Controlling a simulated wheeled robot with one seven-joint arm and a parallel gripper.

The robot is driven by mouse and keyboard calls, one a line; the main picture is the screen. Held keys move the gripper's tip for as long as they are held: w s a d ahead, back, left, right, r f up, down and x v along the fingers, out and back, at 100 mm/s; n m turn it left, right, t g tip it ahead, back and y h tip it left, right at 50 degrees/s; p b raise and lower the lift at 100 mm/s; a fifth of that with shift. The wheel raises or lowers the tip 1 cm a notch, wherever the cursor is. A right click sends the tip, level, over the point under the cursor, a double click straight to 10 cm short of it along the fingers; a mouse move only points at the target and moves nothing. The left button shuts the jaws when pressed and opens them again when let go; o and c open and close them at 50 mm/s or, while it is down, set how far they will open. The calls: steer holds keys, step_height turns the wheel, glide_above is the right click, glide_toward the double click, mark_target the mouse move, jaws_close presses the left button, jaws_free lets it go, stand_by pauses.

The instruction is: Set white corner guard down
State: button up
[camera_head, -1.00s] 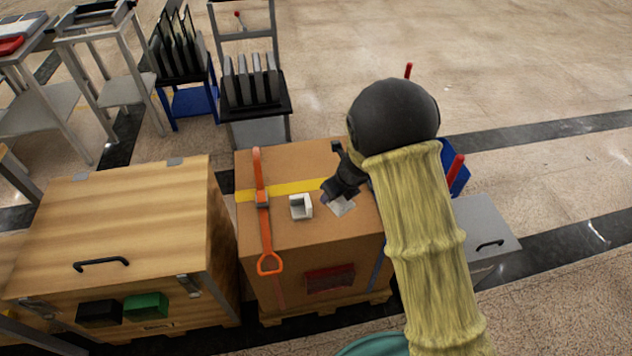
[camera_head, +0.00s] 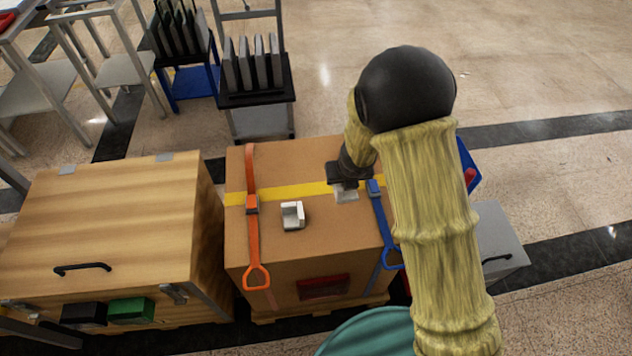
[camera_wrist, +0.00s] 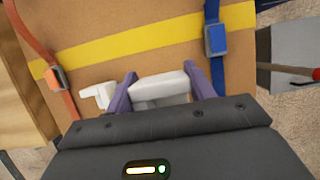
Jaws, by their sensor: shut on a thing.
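A white corner guard (camera_wrist: 160,87) is between the two purple fingers of my gripper (camera_wrist: 161,92) in the wrist view. In the head view my gripper (camera_head: 346,181) is over the right part of the cardboard box (camera_head: 308,253), with the held guard (camera_head: 346,195) just under it. I cannot tell whether the held guard touches the box top. A second white corner guard (camera_head: 292,215) sits on the box top to the left; it also shows in the wrist view (camera_wrist: 99,95).
An orange strap (camera_head: 252,205) runs over the box's left side and a blue strap (camera_head: 381,220) over its right side. Yellow tape (camera_head: 296,191) crosses the box top. A wooden crate (camera_head: 110,215) stands to the left. Racks of dark panels (camera_head: 252,68) stand behind.

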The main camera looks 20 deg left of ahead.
steer(key=shift+s+a+f, duration=0.1)
steer(key=shift+s+a, duration=0.1)
steer(key=shift+s, duration=0.35)
steer(key=shift+s+f+b, duration=0.1)
steer(key=shift+f+b, duration=0.25)
steer(key=shift+b, duration=0.1)
steer(key=b, duration=0.5)
glide_above(339, 207)
step_height(339, 207, down, 5)
steer(key=shift+f, duration=0.2)
steer(key=shift+p, duration=0.3)
steer(key=shift+f+b, duration=1.25)
steer(key=shift+f, duration=0.6)
steer(key=shift+f, duration=0.15)
steer(key=o, duration=1)
steer(key=shift+c, duration=0.2)
steer(key=shift+r, duration=0.25)
